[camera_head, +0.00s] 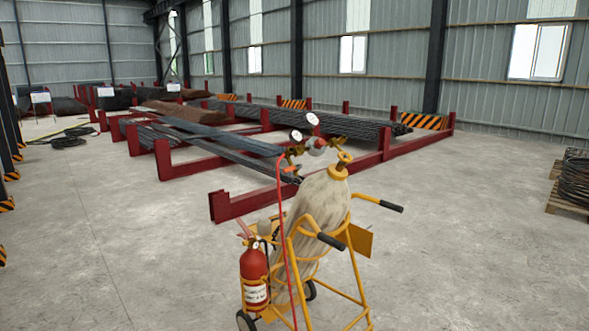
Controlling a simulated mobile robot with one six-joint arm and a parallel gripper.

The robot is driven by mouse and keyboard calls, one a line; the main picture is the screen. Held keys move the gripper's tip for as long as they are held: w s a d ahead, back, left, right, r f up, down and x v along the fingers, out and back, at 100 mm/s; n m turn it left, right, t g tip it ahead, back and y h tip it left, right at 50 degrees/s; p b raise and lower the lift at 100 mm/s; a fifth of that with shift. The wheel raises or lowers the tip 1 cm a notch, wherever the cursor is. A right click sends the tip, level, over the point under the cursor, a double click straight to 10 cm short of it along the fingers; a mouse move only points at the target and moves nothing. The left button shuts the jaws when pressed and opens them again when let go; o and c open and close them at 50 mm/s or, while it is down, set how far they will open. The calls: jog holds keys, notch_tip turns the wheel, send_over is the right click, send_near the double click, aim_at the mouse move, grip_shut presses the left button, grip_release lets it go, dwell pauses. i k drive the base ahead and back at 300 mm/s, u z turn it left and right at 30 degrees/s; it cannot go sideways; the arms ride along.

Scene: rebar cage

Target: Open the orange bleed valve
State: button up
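A pale gas cylinder (318,212) leans on a yellow wheeled cart (357,270) in the front middle of the head view. On its top is a brass valve (340,165) with a regulator (316,147) and two white round gauges, an upper right gauge (312,120) and a left gauge (296,135). A small orange-red part (291,169) sits below the gauges, where a red hose (280,205) hangs down. It may be the orange bleed valve, but it is too small to tell its position. My gripper is not in view.
A red fire extinguisher (254,276) is on the cart's left side. Two black-tipped cart handles stick out to the right. Red racks (250,201) with long rebar stand behind. Coiled wire on a pallet (567,205) lies at right. Concrete floor is clear left and right of the cart.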

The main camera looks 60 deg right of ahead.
aim_at(292, 168)
jog(key=z, duration=0.05)
jog(key=i, duration=0.9)
